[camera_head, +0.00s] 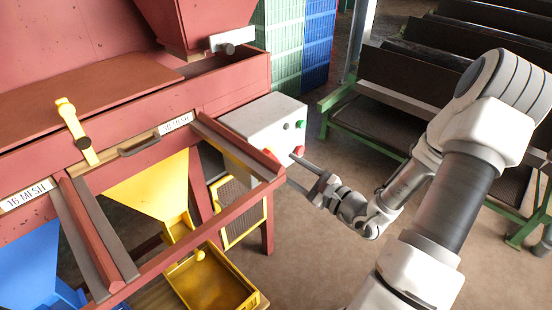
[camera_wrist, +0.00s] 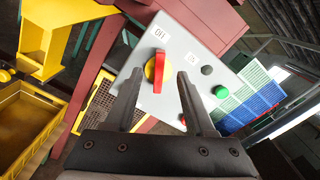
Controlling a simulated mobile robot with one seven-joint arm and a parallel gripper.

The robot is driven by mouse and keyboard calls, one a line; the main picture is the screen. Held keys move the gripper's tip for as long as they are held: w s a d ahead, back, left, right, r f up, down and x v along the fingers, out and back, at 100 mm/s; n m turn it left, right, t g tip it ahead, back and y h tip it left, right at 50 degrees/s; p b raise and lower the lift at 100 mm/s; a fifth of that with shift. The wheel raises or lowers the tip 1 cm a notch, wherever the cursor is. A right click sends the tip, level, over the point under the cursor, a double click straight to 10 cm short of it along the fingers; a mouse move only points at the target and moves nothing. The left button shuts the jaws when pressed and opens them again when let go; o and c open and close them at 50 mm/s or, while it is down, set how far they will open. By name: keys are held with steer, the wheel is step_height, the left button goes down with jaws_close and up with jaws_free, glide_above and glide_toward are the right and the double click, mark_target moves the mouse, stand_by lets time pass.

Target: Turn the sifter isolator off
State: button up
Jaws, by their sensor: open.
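The sifter isolator is a red handle on a yellow disc (camera_wrist: 158,70), on the face of a light grey control box (camera_wrist: 180,48). In the wrist view the handle stands roughly upright in the picture, beside a small white label. In the head view the isolator (camera_head: 270,153) is small at the lower edge of the box (camera_head: 262,120), and its setting cannot be read there. My gripper (camera_head: 293,168) is open and points at the box face. In the wrist view its fingers (camera_wrist: 160,76) appear on either side of the handle; contact cannot be told.
The box face also carries a black button (camera_wrist: 207,70), a green button (camera_wrist: 221,92) and a red button (camera_wrist: 183,120). The red sifter frame (camera_head: 235,85) stands left of the box. A yellow bin (camera_head: 215,285) sits below. A green-framed rack (camera_head: 370,140) stands behind; floor between is clear.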

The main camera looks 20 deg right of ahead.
mark_target(272, 156)
steer(key=shift+x, duration=2.75)
jaws_close()
